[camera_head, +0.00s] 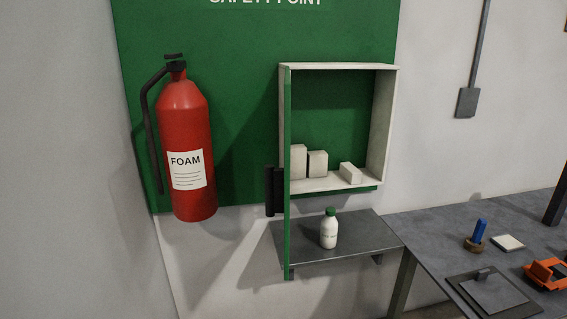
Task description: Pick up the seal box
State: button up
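No box carries a label I can read, so I cannot tell which one is the seal box. A small flat pale box (508,242) lies on the grey workbench (425,232) at the right. Three plain off-white boxes stand inside the open wall cabinet (381,115): a taller one (298,161) at the left, a middle one (318,164) beside it, and a low one (350,173) apart at the right. My gripper is not in view.
The cabinet's green door (288,220) stands open, seen nearly edge-on. A white bottle (329,232) stands on the shelf (358,240) below. A red extinguisher (185,135) hangs left. The bench holds a blue item (479,230), a plate (490,292) and an orange object (546,273).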

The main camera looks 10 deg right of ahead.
aim_at(352, 174)
jog(key=i, duration=0.9)
jog(key=z, duration=0.05)
